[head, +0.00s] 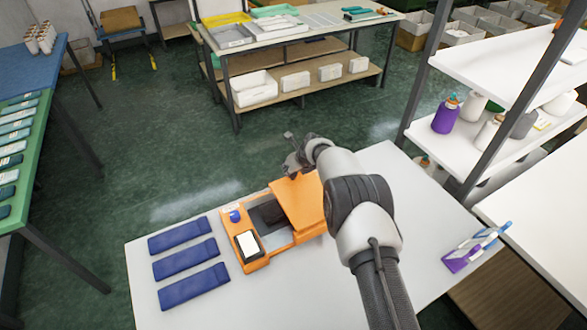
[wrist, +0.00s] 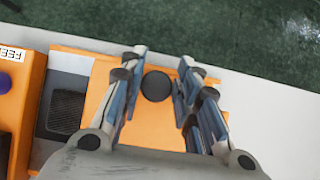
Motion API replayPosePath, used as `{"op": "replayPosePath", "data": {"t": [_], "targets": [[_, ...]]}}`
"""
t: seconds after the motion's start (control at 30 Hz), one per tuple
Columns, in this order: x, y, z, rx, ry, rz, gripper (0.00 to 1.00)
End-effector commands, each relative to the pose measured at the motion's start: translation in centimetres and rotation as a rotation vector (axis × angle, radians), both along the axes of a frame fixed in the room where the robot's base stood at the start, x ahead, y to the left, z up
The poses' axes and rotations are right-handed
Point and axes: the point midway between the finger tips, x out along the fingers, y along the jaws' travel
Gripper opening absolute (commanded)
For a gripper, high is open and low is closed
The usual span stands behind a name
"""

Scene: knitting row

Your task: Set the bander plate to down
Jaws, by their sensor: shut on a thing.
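The bander is an orange machine (head: 252,262) on the white table. Its orange plate (head: 300,203) sits over the right part of the machine and looks raised and tilted; its exact angle is hard to tell. The plate (wrist: 103,84) also shows in the wrist view, with a round black knob (wrist: 157,86) on it. My gripper (wrist: 162,62) has its two fingers on either side of this knob and is shut on it. In the head view my gripper (head: 297,156) is at the plate's far edge, partly hidden by my wrist.
Several dark blue banded packs (head: 185,250) lie left of the machine. A purple and white item (head: 465,258) lies at the table's right, near a white shelf rack (head: 480,75). The table's front is clear.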

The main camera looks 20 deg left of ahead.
Motion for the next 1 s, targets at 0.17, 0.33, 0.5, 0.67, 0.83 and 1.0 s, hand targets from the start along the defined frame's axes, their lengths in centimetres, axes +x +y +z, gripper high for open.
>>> {"op": "replayPosePath", "data": {"t": [0.17, 0.33, 0.5, 0.67, 0.83, 1.0], "targets": [[0.05, 0.65, 0.17, 0.010, -0.012, 0.000, 0.00], [0.00, 0.62, 0.04, 0.009, -0.011, 0.000, 0.31], [-0.04, 0.43, -0.10, 0.005, -0.008, 0.000, 0.42], [0.00, 0.26, -0.13, 0.003, -0.005, 0.000, 0.51], [-0.02, 0.17, -0.18, 0.002, -0.004, 0.000, 0.51], [-0.07, 0.06, -0.02, 0.001, -0.004, 0.000, 0.51]]}}
